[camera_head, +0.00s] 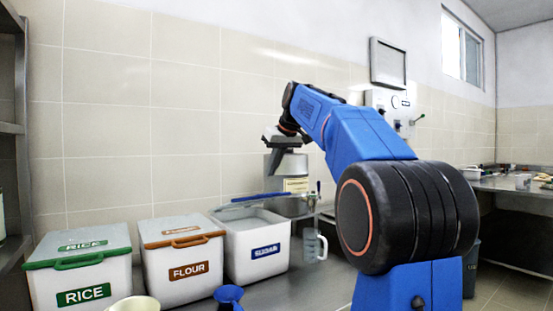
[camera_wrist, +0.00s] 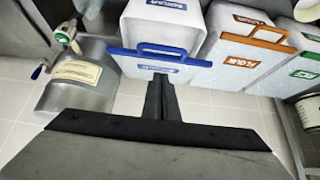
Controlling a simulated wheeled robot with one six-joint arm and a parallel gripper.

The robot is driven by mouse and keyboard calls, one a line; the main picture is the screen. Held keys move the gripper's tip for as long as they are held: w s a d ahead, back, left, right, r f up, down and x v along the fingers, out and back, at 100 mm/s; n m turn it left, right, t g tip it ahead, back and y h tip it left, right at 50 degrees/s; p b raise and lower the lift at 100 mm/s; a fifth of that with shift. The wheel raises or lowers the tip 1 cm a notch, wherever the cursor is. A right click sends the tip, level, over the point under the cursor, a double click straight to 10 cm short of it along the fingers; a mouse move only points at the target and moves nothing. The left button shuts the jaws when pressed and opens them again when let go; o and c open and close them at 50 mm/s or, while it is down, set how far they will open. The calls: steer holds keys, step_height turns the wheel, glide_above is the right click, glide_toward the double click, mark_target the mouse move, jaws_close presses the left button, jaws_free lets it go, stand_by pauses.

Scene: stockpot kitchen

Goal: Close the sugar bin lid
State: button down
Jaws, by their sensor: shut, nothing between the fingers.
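The sugar bin (camera_head: 258,245) is a white box with a blue label, at the right end of a row of bins. Its lid (camera_head: 262,197) has a blue edge and stands open, raised at the back of the bin. In the wrist view the blue lid handle (camera_wrist: 160,48) shows across the bin, beyond my fingertips. My gripper (camera_head: 274,138) is shut and empty, above and behind the bin in the head view, with a visible gap to the lid. In the wrist view its dark fingers (camera_wrist: 160,80) overlap the lid's edge in the picture; contact cannot be told.
The flour bin (camera_head: 185,262) with an orange lid and the rice bin (camera_head: 82,280) with a green lid stand closed to the left. A metal urn (camera_wrist: 80,85) stands beside the sugar bin. A clear jug (camera_head: 313,244) is right of it.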

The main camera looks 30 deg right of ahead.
step_height(320, 180, down, 5)
steer(key=shift+f, duration=0.1)
stand_by(0.3)
steer(key=s+f+t, duration=0.3)
steer(key=f, duration=0.9)
steer(key=shift+s+f, duration=0.2)
steer(key=shift+f, duration=0.15)
